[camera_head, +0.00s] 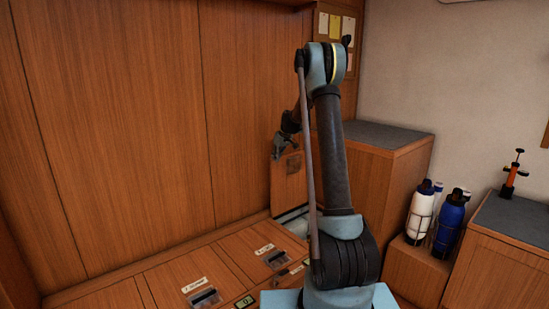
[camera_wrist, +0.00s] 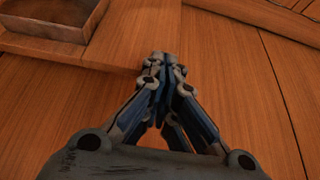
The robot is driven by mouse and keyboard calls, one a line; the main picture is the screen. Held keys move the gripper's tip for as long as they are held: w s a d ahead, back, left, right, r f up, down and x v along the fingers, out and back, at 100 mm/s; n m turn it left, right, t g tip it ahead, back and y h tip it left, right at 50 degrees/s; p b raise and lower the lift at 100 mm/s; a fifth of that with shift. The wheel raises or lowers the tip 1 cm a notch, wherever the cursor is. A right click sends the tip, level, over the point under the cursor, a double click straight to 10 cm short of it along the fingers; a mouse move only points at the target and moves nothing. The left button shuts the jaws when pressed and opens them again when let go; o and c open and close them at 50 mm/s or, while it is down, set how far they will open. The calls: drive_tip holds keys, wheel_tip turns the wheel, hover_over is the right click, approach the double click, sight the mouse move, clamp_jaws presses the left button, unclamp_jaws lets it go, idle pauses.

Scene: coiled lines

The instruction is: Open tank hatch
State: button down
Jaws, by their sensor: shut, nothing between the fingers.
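A wooden hatch panel (camera_head: 287,183) stands raised, close to upright, against the back wall in the head view, with a dark square recess on its face. A pale opening (camera_head: 291,215) shows at its foot, partly hidden by my arm. My gripper (camera_head: 279,150) is at the upper left edge of this panel; I cannot tell whether it touches. In the wrist view my gripper (camera_wrist: 163,62) has its fingertips together with nothing between them. A wooden surface with a recess (camera_wrist: 45,24) lies beyond the fingertips at upper left.
Two labelled panels with dark latches, a nearer one (camera_head: 203,297) and a farther one (camera_head: 276,258), lie flat in the bench top. A grey-topped cabinet (camera_head: 385,134) stands at right. White (camera_head: 420,213) and blue (camera_head: 449,222) bottles stand beside it.

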drive_tip(key=shift+s+a+f, duration=0.1)
drive_tip(key=shift+s+f, duration=0.15)
drive_tip(key=shift+s, duration=0.05)
idle(0.5)
drive_tip(key=shift+s+d, duration=0.2)
drive_tip(key=shift+s, duration=0.2)
